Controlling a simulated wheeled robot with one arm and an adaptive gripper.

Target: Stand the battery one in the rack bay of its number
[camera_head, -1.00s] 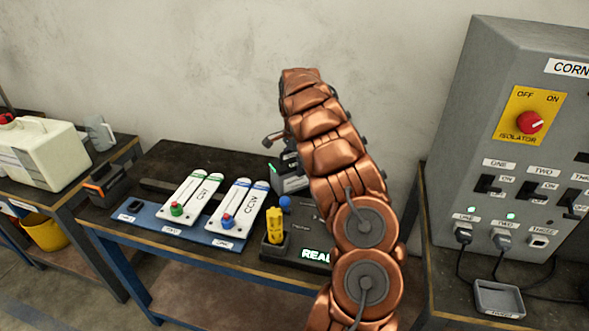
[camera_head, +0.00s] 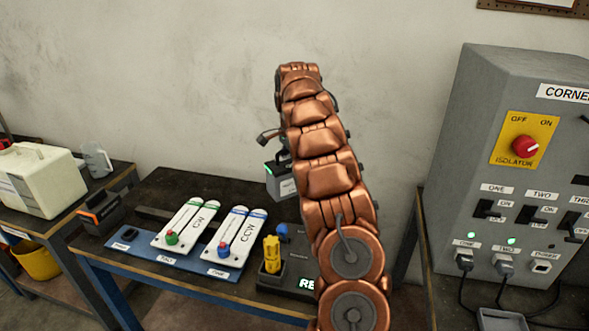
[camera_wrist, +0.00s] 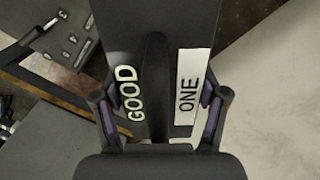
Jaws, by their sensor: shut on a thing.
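The battery one (camera_wrist: 188,62) is a dark grey block with a white ONE label and a GOOD marking in the wrist view. My gripper (camera_wrist: 160,105) is shut on it, one finger on each side. In the head view the battery (camera_head: 281,183) shows as a grey block with a green light, held above the back of the middle table. My arm hides its right part and most of my gripper. I cannot make out the numbered rack bays in either view.
A blue board (camera_head: 130,247) carries white CW and CCW pieces (camera_head: 185,226). Right of it stands a dark unit (camera_head: 285,285) with a yellow piece and a lit display, partly behind my arm. A grey isolator cabinet (camera_head: 480,150) stands at right, a cream case (camera_head: 40,178) at left.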

